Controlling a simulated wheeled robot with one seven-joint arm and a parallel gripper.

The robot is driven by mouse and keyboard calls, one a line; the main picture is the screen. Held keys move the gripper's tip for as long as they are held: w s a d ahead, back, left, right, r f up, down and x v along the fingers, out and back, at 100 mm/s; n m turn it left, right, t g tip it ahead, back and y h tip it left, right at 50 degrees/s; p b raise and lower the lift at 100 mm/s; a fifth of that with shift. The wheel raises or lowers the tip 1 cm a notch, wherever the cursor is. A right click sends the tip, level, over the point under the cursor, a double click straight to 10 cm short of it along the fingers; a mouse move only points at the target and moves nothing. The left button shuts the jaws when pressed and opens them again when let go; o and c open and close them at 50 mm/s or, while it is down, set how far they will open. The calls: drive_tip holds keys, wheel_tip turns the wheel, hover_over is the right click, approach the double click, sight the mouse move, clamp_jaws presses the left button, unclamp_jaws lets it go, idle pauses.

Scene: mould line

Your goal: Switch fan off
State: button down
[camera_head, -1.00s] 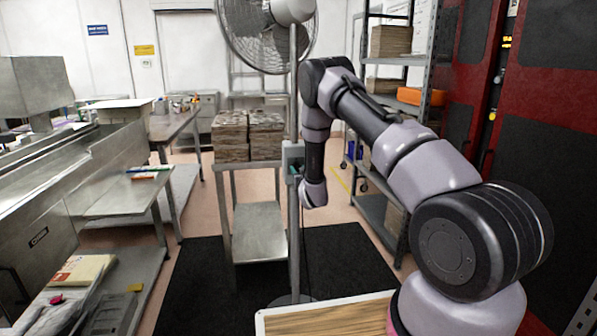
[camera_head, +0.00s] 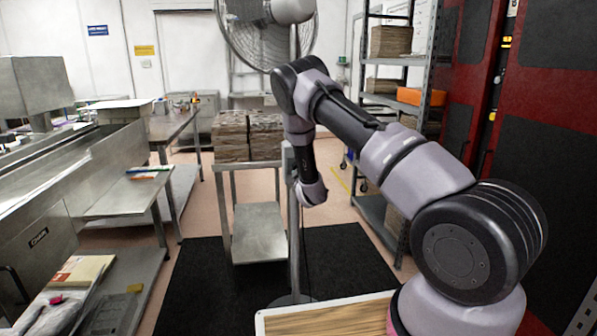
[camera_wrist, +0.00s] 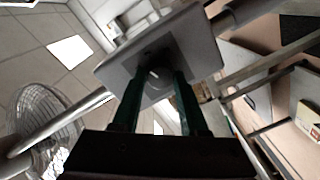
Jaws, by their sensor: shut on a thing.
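The pedestal fan (camera_head: 245,38) stands ahead, its round wire cage at the top of the view and its pole (camera_head: 294,245) running down to a base on the mat. It also shows tilted in the wrist view (camera_wrist: 42,125). A grey control box (camera_wrist: 115,72) is fixed on the pole. A small round knob (camera_wrist: 155,76) sits on its face. My gripper (camera_wrist: 160,80) has its two dark green fingers at the box face, one on each side of the knob, shut on it. In the head view my arm hides the gripper and most of the box.
A metal stand (camera_head: 258,232) with stacked brown blocks (camera_head: 232,137) is just left of the pole. A shelf rack (camera_head: 425,110) and red cabinets (camera_head: 540,130) are on the right. A wood-topped surface (camera_head: 325,318) is in front. Dark mat (camera_head: 195,280) lies clear at left.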

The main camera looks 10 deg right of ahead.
drive_tip(key=n+h, duration=0.1)
drive_tip(key=n, duration=1.2)
drive_tip(key=shift+a, duration=0.1)
drive_tip(key=shift+n, duration=0.3)
idle(0.4)
drive_tip(key=shift+c, duration=2.2)
unclamp_jaws()
drive_tip(key=shift+s, duration=0.1)
drive_tip(key=s, duration=1)
drive_tip(key=shift+s+a+r, duration=0.15)
drive_tip(key=shift+s+a, duration=0.05)
drive_tip(key=shift+s, duration=0.15)
